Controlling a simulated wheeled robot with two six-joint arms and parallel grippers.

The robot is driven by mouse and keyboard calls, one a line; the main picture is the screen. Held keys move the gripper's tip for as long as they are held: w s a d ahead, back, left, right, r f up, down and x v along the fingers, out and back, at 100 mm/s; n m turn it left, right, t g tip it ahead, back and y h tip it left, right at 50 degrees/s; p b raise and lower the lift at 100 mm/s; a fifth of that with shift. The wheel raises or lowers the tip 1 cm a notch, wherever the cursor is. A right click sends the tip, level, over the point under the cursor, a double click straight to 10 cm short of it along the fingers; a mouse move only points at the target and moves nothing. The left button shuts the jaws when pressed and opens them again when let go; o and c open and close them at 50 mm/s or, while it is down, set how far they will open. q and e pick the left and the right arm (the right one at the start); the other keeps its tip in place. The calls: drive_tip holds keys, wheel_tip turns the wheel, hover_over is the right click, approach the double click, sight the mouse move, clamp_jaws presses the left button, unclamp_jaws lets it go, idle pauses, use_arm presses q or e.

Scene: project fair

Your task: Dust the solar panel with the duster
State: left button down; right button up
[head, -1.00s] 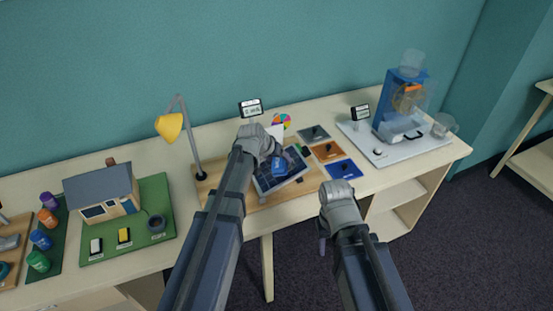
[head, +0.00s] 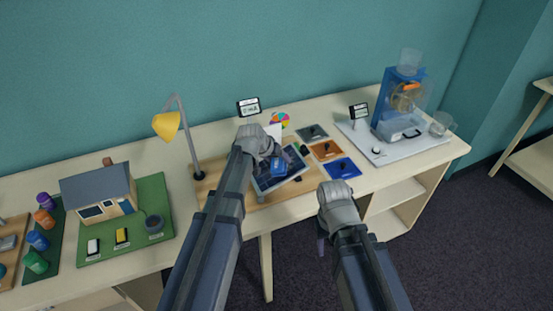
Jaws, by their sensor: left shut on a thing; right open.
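The solar panel (head: 270,184) is a dark, pale-framed plate, tilted on a wooden base board (head: 228,197) in the middle of the table. My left gripper (head: 277,160) is over the panel, shut on the duster (head: 280,165). Only a small blue part of the duster shows, low over or against the panel. I cannot tell whether it touches, and my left arm hides part of the panel and board. My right gripper (head: 321,245) is open and empty, pointing down in front of the table's front edge, mostly hidden by its own wrist.
A yellow lamp (head: 168,125) stands left of the panel. A model house (head: 100,193) on a green mat is further left. Black, orange and blue tiles (head: 342,168) lie right of the panel. A blue machine (head: 398,103) stands on a white board at the right.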

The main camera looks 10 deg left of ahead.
sight(297, 153)
use_arm(q)
drive_tip(key=shift+w+d+f+b, duration=0.1)
drive_tip(key=shift+d+f+b, duration=0.1)
drive_tip(key=shift+f+b, duration=0.35)
drive_tip(key=shift+w+d+f+b, duration=0.15)
drive_tip(key=shift+d+f+b, duration=0.05)
drive_tip(key=shift+f+b, duration=0.4)
drive_tip(key=shift+w+d+f+b, duration=0.1)
drive_tip(key=shift+d+f+b, duration=0.1)
drive_tip(key=shift+f+b, duration=0.35)
drive_tip(key=shift+w, duration=0.1)
idle(0.5)
drive_tip(key=shift+w+d+r+p, duration=0.3)
drive_tip(key=shift+w+d, duration=0.15)
drive_tip(key=shift+d, duration=0.25)
drive_tip(key=shift+w+d+r+p, duration=0.25)
drive_tip(key=shift+w+d, duration=0.2)
drive_tip(key=shift+d, duration=0.25)
